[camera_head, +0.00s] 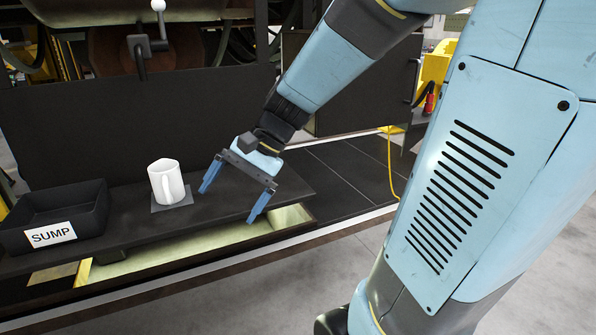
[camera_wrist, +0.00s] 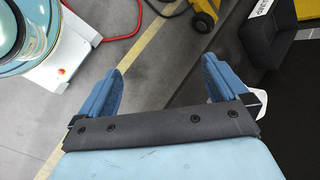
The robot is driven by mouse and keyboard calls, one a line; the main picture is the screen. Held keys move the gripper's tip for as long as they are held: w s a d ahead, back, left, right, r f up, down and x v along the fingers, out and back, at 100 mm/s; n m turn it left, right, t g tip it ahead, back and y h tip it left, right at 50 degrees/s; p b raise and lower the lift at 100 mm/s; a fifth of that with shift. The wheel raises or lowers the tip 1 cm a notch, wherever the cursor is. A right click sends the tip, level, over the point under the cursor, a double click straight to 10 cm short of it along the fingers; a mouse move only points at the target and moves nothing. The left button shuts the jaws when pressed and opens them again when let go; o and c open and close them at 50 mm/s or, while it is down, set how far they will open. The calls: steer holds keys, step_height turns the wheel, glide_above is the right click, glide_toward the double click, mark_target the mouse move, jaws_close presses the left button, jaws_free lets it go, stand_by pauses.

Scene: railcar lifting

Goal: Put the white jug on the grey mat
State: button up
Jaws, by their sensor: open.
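The white jug (camera_head: 165,184) stands upright on the grey mat (camera_head: 183,202) on the dark ledge, its handle towards the camera. The jug hides much of the mat. My gripper (camera_head: 228,204) is open and empty, to the right of the jug and apart from it, its fingers pointing down. In the wrist view my gripper (camera_wrist: 163,65) shows two blue fingers spread with nothing between them. A white piece (camera_wrist: 262,108), probably the jug, shows beside the right finger, mostly hidden.
A black bin labelled SUMP (camera_head: 62,214) sits left of the jug; it also shows in the wrist view (camera_wrist: 279,38). A dark wall (camera_head: 130,125) rises behind the ledge (camera_head: 135,228). A yellow hose (camera_head: 390,165) hangs at right.

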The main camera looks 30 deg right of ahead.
steer(key=s+d+r+n+t+h, duration=0.5)
steer(key=s+d+n+h, duration=0.1)
steer(key=d, duration=0.4)
steer(key=shift+s+d+r+n+h, duration=0.2)
steer(key=shift+s+r+n+h, duration=0.25)
steer(key=shift+h, duration=0.25)
